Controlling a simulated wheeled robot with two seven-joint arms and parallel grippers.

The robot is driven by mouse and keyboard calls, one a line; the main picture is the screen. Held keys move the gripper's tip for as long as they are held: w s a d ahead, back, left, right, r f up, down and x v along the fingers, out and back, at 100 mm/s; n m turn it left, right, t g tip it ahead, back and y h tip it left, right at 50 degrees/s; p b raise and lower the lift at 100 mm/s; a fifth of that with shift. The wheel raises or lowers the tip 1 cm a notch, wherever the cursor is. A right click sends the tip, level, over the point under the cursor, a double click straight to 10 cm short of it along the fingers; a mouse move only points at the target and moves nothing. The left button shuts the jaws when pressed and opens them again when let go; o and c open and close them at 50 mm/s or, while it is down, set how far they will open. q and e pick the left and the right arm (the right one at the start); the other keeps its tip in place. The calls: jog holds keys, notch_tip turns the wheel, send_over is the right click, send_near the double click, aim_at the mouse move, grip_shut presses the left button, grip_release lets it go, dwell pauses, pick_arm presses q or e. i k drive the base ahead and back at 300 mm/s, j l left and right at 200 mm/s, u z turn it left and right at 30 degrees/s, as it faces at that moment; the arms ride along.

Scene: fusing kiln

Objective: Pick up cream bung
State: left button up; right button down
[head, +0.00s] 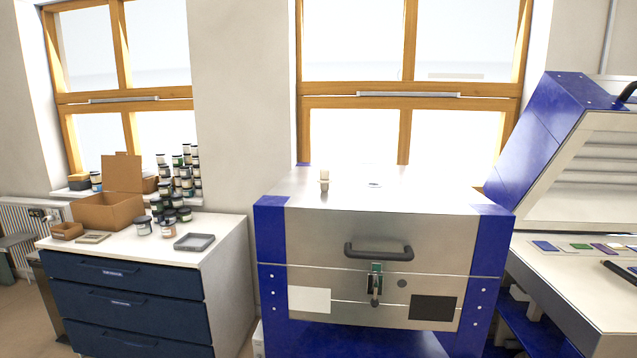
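A small cream bung (324,174) stands upright on the steel top of the closed kiln (345,233), left of the middle. A slightly darker shape shows right below it, and I cannot tell whether that is its lower part or a reflection. Neither of my grippers is in the head view.
A small round fitting or hole (374,184) lies right of the bung. The kiln has a dark front handle (378,251) and blue corners. A drawer cabinet (140,275) with jars and a cardboard box (108,210) stands left. An open-lidded kiln (575,150) stands right.

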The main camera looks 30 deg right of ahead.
aim_at(324, 180)
jog(key=z, duration=1.35)
